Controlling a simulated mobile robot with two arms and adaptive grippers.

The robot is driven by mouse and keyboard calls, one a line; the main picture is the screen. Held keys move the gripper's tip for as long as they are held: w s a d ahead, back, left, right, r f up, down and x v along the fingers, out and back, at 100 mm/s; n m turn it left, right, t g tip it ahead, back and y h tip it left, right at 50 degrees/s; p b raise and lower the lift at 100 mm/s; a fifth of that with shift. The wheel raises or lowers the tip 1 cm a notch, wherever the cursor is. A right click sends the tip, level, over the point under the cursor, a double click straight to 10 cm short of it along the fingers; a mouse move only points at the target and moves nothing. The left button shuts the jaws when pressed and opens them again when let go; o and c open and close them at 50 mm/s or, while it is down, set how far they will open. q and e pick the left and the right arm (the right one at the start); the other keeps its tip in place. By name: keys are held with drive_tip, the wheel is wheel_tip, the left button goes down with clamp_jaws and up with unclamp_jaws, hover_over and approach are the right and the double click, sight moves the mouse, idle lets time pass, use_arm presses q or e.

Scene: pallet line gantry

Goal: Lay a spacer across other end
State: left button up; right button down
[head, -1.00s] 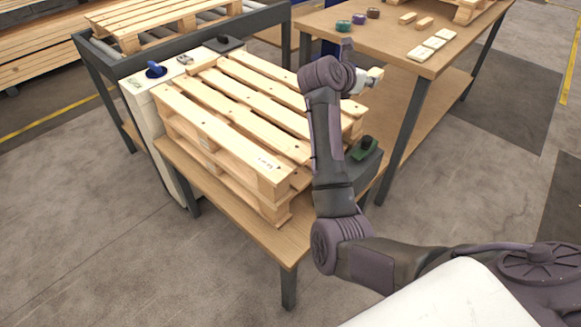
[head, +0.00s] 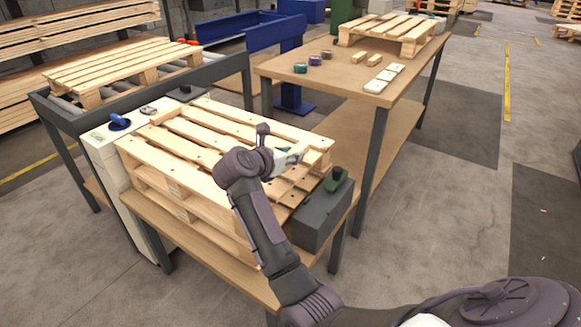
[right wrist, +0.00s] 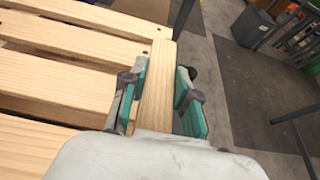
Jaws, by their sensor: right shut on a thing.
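A stack of wooden pallets (head: 190,138) stands on a low wooden bench (head: 190,235). My right gripper (head: 303,158) is over the right end of the top pallet. It is shut on a short pale wooden spacer (head: 313,158). In the right wrist view the spacer (right wrist: 156,84) is between the teal finger pads and runs across the ends of the top boards (right wrist: 75,88). I cannot tell whether it touches them. Another spacer-like strip (head: 166,114) lies across the left end of the pallet. My left gripper is not in view.
A grey box with a green-and-black device (head: 334,180) is close to the right of the pallets. A roller conveyor (head: 200,68) holds another pallet.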

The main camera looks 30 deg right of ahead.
sight(290, 174)
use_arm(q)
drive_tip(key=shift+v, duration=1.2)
use_arm(e)
drive_tip(key=shift+f, duration=1.8)
drive_tip(key=shift+f+b, duration=0.1)
drive_tip(key=shift+b, duration=0.25)
drive_tip(key=c, duration=0.9)
unclamp_jaws()
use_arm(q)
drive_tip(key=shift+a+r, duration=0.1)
use_arm(e)
drive_tip(key=shift+o, duration=0.2)
